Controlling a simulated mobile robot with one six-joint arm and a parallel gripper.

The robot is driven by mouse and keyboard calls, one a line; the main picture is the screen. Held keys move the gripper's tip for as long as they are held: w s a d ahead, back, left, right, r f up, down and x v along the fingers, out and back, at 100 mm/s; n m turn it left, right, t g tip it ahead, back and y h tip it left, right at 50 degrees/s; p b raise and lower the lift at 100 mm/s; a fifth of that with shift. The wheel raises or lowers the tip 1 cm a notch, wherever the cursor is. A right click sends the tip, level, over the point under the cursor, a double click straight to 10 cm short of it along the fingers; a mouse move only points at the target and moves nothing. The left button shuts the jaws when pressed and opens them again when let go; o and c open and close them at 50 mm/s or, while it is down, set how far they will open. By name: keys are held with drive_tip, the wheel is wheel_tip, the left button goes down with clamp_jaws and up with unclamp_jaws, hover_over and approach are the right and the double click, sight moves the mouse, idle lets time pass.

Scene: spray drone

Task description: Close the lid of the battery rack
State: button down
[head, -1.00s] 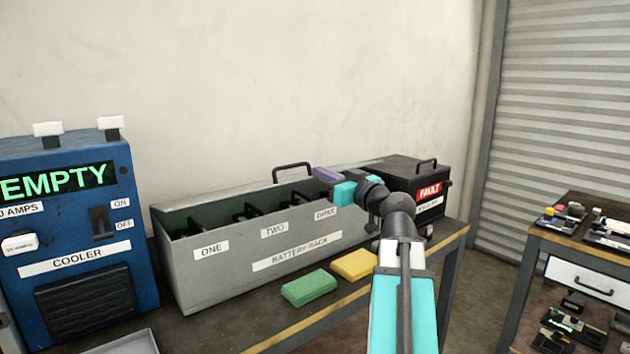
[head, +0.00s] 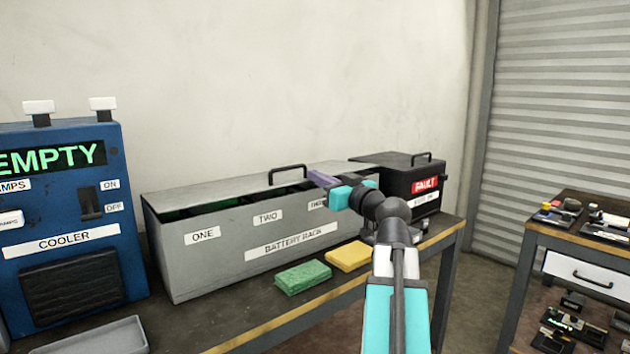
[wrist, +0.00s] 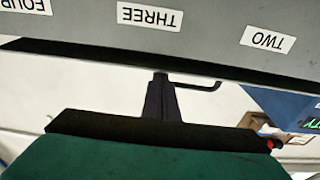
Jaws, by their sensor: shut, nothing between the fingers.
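The battery rack (head: 225,250) is a long grey box on the bench, with slots labelled ONE, TWO and THREE visible in the head view. Its grey lid (head: 215,190) has a black handle (head: 287,170) and is tilted, with a narrow dark gap along the front. My gripper (head: 316,178), with purple fingers, is shut and empty at the lid's front edge, right of the handle. Whether it touches the lid is unclear. The wrist view shows the rack front (wrist: 205,35) upside down, the fingers (wrist: 160,82) and the handle (wrist: 205,86) beside them.
A blue cooler unit (head: 65,270) stands left of the rack. A green sponge (head: 302,277) and a yellow sponge (head: 348,256) lie in front. A black FAULT box (head: 402,178) stands at the right. Another table (head: 575,240) is farther right.

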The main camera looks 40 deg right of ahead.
idle(0.3)
drive_tip(key=s+r+p, duration=0.1)
drive_tip(key=s, duration=0.8)
drive_tip(key=shift+s+a+r, duration=0.15)
drive_tip(key=shift+r, duration=0.1)
idle(0.6)
idle(0.4)
